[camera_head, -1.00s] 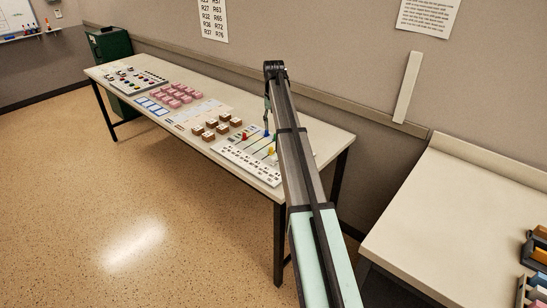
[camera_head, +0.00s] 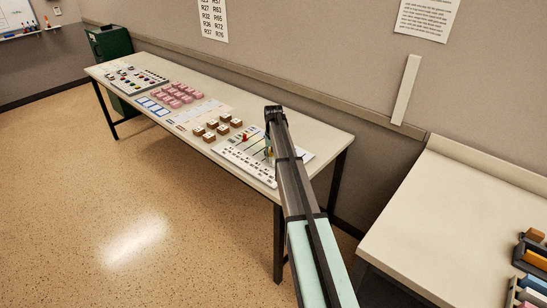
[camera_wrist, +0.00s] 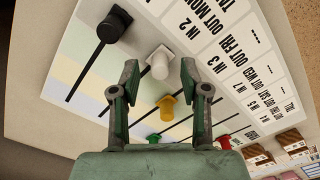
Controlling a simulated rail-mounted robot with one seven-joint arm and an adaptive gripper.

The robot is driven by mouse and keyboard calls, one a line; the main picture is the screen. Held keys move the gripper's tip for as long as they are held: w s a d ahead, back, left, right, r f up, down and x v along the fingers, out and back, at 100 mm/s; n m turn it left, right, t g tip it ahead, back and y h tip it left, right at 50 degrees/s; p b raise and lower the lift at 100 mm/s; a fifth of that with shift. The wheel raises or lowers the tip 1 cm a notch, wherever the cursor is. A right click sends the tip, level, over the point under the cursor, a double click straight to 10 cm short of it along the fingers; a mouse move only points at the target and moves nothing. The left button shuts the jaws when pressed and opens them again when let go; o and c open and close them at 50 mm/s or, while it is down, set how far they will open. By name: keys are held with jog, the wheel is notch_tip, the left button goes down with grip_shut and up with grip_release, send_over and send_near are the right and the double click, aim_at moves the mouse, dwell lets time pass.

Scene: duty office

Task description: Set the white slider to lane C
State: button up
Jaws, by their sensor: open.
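The white slider (camera_wrist: 160,62) is a pale knob on a dark slot of the slider board (camera_wrist: 75,45). My gripper (camera_wrist: 159,78) is open, its fingertips on either side of the white slider in the wrist view, with a gap at each side. I cannot tell how high the tips are above the board. The board has pale coloured bands across the slots; I read no lane letters. In the head view the board (camera_head: 232,158) is partly behind my arm, and the white slider is hidden there.
A black slider (camera_wrist: 113,25) stands beside the white one, a yellow slider (camera_wrist: 166,105) on the other side. Green (camera_wrist: 153,138) and red (camera_wrist: 225,141) sliders lie further along. Brown blocks (camera_head: 211,131) stand left of the board on the table (camera_head: 310,135).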

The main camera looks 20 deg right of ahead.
jog(key=shift+f, duration=0.3)
grip_shut()
jog(key=w+d, duration=0.1)
jog(key=d, duration=0.2)
jog(key=w+d, duration=0.1)
jog(key=d, duration=0.2)
jog(key=w+d+b, duration=0.1)
jog(key=w+d, duration=0.1)
jog(key=d, duration=0.1)
jog(key=shift+w+d, duration=0.1)
jog(key=shift+d, duration=0.05)
grip_release()
